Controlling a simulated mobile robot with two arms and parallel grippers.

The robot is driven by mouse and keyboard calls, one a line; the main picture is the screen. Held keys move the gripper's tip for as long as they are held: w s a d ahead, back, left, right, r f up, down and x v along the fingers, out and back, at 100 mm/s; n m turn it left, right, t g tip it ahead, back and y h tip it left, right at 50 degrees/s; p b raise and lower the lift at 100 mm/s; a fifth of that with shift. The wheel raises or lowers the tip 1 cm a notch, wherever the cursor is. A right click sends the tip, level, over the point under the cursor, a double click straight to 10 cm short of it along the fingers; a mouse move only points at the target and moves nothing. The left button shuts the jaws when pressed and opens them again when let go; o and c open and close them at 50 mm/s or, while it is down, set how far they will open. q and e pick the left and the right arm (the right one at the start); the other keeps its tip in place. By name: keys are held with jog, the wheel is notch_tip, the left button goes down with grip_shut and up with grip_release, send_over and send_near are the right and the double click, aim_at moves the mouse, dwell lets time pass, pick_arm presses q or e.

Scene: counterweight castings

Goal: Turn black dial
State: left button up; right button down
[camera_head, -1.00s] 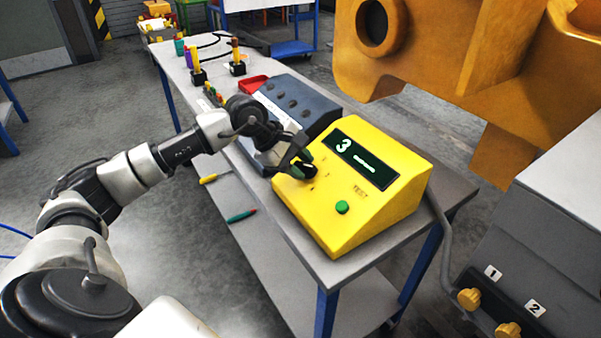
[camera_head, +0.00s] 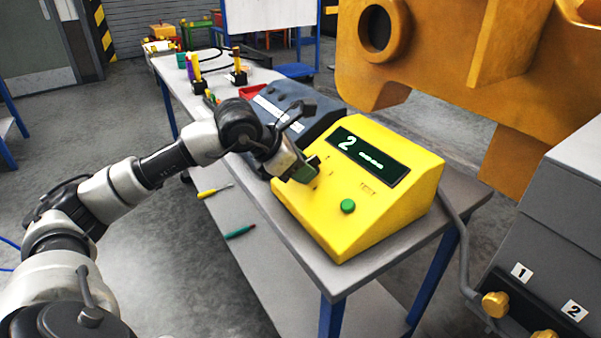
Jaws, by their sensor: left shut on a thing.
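A yellow console (camera_head: 350,225) stands on the near end of the grey bench. My left gripper (camera_head: 304,170) is at the upper left of that face, shut at the place of the black dial. The dial is hidden behind the fingers. My right gripper is not in the view.
A dark grey box (camera_head: 305,118) with knobs stands just behind the console. A large orange casting (camera_head: 455,70) hangs at the upper right. A grey cabinet (camera_head: 555,230) with yellow knobs is at the right. Screwdrivers lie on the lower shelf.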

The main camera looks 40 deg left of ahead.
pick_arm(q)
jog(key=shift+n, duration=0.7)
jog(key=shift+d+n+y+b, duration=0.1)
jog(key=shift+n+y+b, duration=0.2)
jog(key=shift+b, duration=0.1)
jog(key=shift+s+n+t, duration=0.1)
jog(key=shift+n+t, duration=0.2)
jog(key=shift+n, duration=0.2)
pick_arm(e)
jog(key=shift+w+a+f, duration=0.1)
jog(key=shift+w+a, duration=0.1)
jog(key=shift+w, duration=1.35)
pick_arm(q)
jog(key=o, duration=0.6)
jog(key=shift+c, duration=0.2)
